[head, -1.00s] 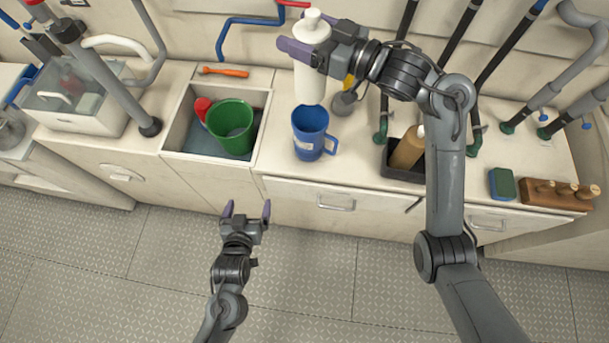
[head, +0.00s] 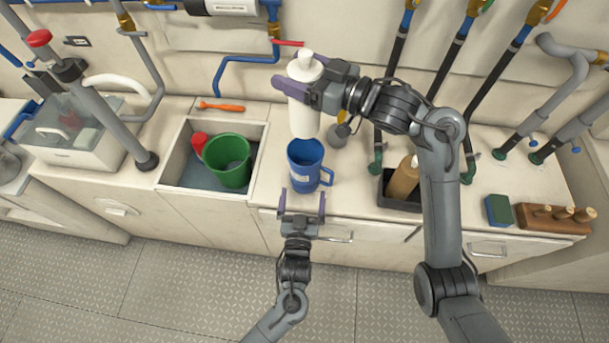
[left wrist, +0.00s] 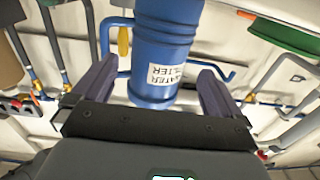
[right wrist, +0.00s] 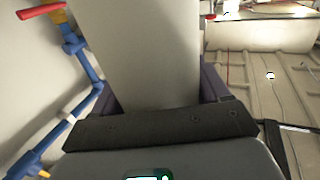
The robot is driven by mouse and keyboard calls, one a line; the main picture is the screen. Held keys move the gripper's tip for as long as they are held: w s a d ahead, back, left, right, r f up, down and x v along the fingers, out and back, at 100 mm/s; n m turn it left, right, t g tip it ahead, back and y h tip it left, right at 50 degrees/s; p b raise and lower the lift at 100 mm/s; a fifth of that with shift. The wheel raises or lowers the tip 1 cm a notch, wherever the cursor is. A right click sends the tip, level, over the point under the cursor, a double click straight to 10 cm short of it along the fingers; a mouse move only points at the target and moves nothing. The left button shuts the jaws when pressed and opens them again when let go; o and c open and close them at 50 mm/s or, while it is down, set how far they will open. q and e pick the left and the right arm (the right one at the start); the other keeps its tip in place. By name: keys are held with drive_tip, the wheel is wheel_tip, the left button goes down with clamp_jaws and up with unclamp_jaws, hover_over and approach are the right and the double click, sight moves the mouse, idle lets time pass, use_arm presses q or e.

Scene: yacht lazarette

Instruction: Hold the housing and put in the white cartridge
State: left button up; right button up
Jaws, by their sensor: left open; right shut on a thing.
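The housing (head: 304,164) is a blue cup-like body with a side handle and a white label, standing upright on the counter near its front edge. In the left wrist view the housing (left wrist: 166,50) shows between the finger tips, its label reading water filter. My left gripper (head: 302,198) is open just in front of the housing, its fingers apart from it. My right gripper (head: 297,92) is shut on the white cartridge (head: 304,116), held upright above the housing. The cartridge (right wrist: 145,55) fills the middle of the right wrist view. Its lower end looks close to the housing's top; the gap is unclear.
A sink (head: 252,160) with a green bucket (head: 227,160) lies left of the housing. A black tray (head: 398,201) holding a brown bottle (head: 403,177) stands at right. Pipes and hoses (head: 464,72) rise behind. An orange tool (head: 221,106) lies behind the sink.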

sight(304, 181)
use_arm(q)
drive_tip(key=w, duration=0.8)
drive_tip(key=shift+w+d, duration=0.25)
drive_tip(key=shift+w, duration=0.15)
drive_tip(key=c, duration=0.9)
